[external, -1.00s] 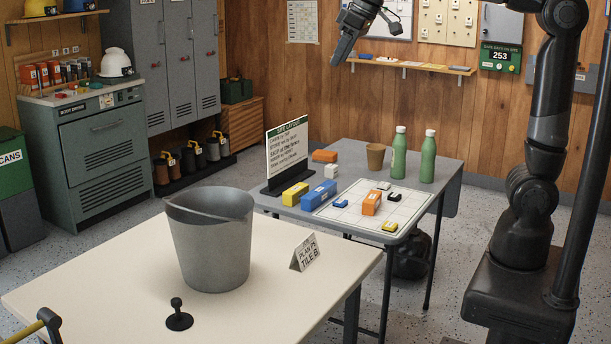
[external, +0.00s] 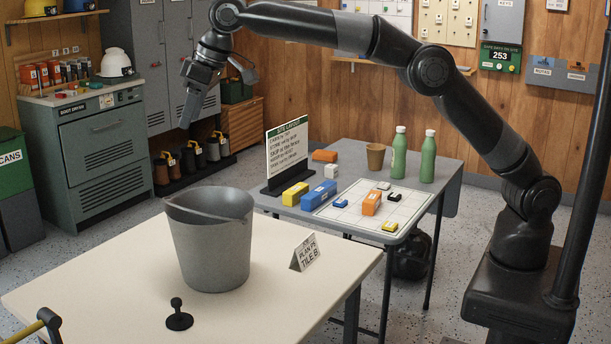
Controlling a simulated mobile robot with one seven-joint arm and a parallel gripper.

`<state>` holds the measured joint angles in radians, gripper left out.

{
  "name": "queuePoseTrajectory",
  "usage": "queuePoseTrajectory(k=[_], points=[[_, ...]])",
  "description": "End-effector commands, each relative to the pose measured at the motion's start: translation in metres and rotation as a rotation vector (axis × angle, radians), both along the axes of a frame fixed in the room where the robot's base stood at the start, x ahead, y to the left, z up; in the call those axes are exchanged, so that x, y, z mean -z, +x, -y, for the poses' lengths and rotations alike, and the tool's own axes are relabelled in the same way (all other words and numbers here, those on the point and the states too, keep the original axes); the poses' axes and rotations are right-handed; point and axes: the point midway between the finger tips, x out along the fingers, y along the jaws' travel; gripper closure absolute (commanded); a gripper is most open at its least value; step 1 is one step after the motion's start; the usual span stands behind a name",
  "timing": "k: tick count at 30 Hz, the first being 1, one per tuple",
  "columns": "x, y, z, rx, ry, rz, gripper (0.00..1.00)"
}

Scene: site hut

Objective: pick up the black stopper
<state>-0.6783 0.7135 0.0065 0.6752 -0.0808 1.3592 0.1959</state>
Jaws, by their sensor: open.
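The black stopper (external: 179,319) stands upright on the cream table (external: 95,281), near its front edge. It has a round flat base and a short knobbed stem. My gripper (external: 187,122) points downward in the air, above and behind the grey bucket, well away from the stopper. It is open and I see nothing held in it. The gap between its fingers is hard to make out from this side.
A tall grey bucket (external: 211,252) stands on the cream table just behind the stopper. A small sign (external: 304,253) stands to its right. A grey table (external: 441,172) behind holds blocks, a sign board, a cup and two green bottles (external: 399,152). The cream table's left part is clear.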

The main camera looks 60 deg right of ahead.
Motion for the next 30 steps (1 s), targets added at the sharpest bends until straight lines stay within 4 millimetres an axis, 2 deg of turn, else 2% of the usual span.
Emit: queuePoseTrajectory(k=[3, 14, 23, 27, 30], points=[[0.014, -0.001, -0.023, -0.017, -0.002, -0.002, 0.52], [0.047, -0.008, -0.071, -0.053, -0.006, -0.008, 0.52], [0.075, -0.008, -0.068, -0.049, -0.006, -0.009, 0.52], [0.099, -0.008, -0.068, -0.05, -0.007, -0.01, 0.52], [0.128, -0.009, -0.067, -0.05, -0.009, -0.011, 0.52]])
